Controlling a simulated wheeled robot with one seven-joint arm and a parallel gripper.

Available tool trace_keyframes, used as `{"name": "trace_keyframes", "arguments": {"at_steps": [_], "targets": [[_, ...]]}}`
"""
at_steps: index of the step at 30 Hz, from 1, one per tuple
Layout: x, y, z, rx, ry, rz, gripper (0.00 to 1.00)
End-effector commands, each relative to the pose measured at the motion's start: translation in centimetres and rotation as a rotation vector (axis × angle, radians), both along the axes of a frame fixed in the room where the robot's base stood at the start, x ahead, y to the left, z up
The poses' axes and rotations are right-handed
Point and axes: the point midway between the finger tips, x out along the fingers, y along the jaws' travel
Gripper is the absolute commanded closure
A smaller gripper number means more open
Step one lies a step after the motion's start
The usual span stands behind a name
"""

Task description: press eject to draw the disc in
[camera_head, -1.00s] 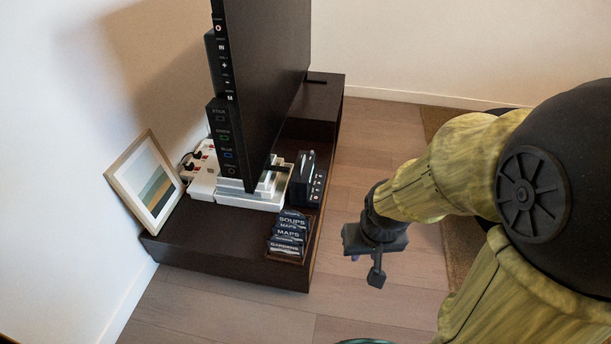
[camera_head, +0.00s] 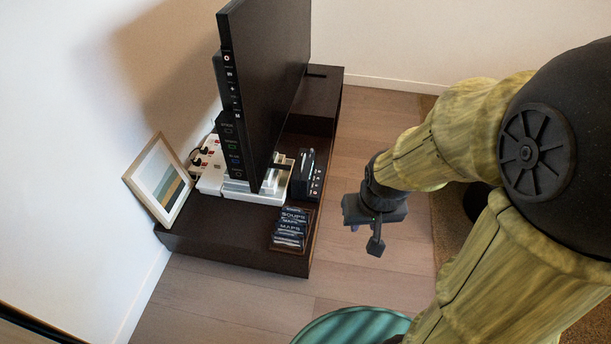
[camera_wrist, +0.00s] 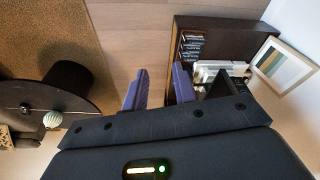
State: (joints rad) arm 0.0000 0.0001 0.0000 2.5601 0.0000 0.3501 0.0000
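A small black device (camera_head: 308,176) with a row of light marks on its front edge stands on the dark low cabinet (camera_head: 215,232), right of the TV's foot. It looks like the disc player; I cannot make out which mark is eject, and no disc can be told apart. My gripper (camera_head: 375,243) hangs over the floor to the right of the cabinet, apart from the device. In the wrist view my gripper (camera_wrist: 158,88) shows two purple fingers spread with only floor between them, so it is open and empty. The device is not clear in the wrist view.
A large black TV (camera_head: 275,80) stands on a white box (camera_head: 272,190). A holder of labelled cases (camera_head: 290,228) is at the cabinet's front, and a leaning picture frame (camera_head: 160,182) is at left. A green round object (camera_head: 350,328) is at the bottom. Wood floor (camera_head: 365,130) is free.

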Motion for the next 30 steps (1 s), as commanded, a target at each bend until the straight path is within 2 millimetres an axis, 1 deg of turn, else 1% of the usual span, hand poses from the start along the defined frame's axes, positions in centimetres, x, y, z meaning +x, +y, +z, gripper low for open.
{"name": "trace_keyframes", "arguments": {"at_steps": [3, 5, 7, 8, 30], "targets": [[0.00, 0.00, -0.01, 0.000, 0.000, 0.000, 0.72], [0.00, 0.00, 0.00, 0.000, 0.000, 0.000, 0.84], [0.00, 0.00, 0.00, 0.000, 0.000, 0.000, 0.98], [0.00, 0.00, 0.00, 0.000, 0.000, 0.000, 1.00], [0.01, 0.00, 0.01, 0.000, 0.000, 0.000, 1.00]]}}
